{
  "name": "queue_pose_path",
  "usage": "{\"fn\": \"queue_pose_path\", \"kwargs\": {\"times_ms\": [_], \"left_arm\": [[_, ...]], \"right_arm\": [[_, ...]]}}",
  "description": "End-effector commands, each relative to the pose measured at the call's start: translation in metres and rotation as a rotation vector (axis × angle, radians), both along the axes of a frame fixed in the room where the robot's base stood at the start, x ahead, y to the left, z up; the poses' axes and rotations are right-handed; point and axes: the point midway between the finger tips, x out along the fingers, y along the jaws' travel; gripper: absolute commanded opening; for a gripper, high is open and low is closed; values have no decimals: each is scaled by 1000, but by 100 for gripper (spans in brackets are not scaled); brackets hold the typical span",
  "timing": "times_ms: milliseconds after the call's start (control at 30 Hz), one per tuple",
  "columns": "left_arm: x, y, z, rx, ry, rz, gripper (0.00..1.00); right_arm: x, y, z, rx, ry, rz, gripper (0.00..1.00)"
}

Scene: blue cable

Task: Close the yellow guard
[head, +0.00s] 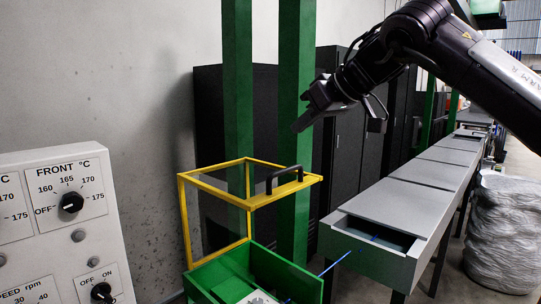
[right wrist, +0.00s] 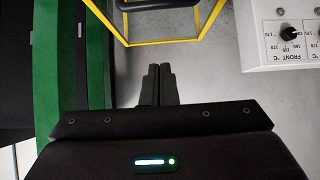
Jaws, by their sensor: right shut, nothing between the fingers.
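The yellow guard (head: 214,168) is a frame of yellow bars with clear panels. It stands raised at the left side of a green box (head: 290,262), with its upper panel level above the box and the box's inside exposed. A black handle (head: 284,178) is fixed on the right part of that panel. My right gripper (head: 300,124) is shut and empty, above the handle and apart from it. In the right wrist view its closed fingers (right wrist: 158,72) point toward the guard's yellow bars (right wrist: 168,42). My left gripper is not in view.
Green posts (head: 296,95) rise behind the guard. A white control panel (head: 66,225) with knobs stands at the left. A grey conveyor (head: 385,210) runs back at the right, and a blue cable (head: 337,263) stretches between it and the green box. Dark cabinets (head: 345,130) stand behind.

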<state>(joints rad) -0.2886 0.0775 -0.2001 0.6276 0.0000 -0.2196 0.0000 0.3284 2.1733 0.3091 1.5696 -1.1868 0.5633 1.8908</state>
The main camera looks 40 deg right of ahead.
Motion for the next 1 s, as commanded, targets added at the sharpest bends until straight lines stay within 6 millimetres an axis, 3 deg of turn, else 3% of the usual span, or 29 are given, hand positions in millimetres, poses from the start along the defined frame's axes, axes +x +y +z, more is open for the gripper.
{"fn": "queue_pose_path", "kwargs": {"times_ms": [167,433,733,1000], "left_arm": [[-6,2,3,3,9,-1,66],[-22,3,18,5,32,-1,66],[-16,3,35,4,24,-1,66],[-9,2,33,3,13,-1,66]], "right_arm": [[4,5,-4,-1,12,-8,0],[42,7,-33,1,14,-7,0],[76,10,-61,1,11,-8,0],[53,9,-73,0,4,-6,0]]}}
